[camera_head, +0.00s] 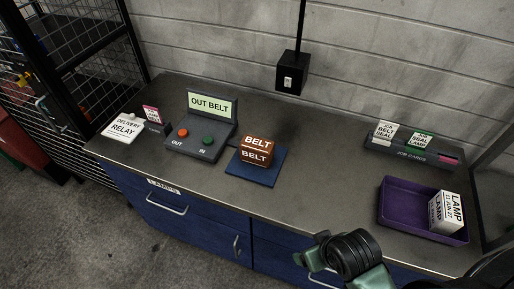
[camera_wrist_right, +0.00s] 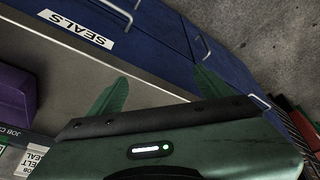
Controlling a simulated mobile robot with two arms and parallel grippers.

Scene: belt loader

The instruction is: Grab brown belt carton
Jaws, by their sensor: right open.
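The brown belt carton (camera_head: 256,151), labelled BELT in white, sits upright on a dark blue mat (camera_head: 267,174) near the middle of the counter in the head view. My right gripper shows in the right wrist view (camera_wrist_right: 160,92) with its two green fingers spread apart and nothing between them. It is over the counter's front edge by the drawer labelled SEALS, apart from the carton and to its right. The carton is not in the right wrist view. My left gripper is in neither view.
A purple tray (camera_head: 400,212) holding a white LAMP carton (camera_head: 445,212) is at right. A job card holder (camera_head: 408,151) stands behind it. The counter between mat and tray is clear.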

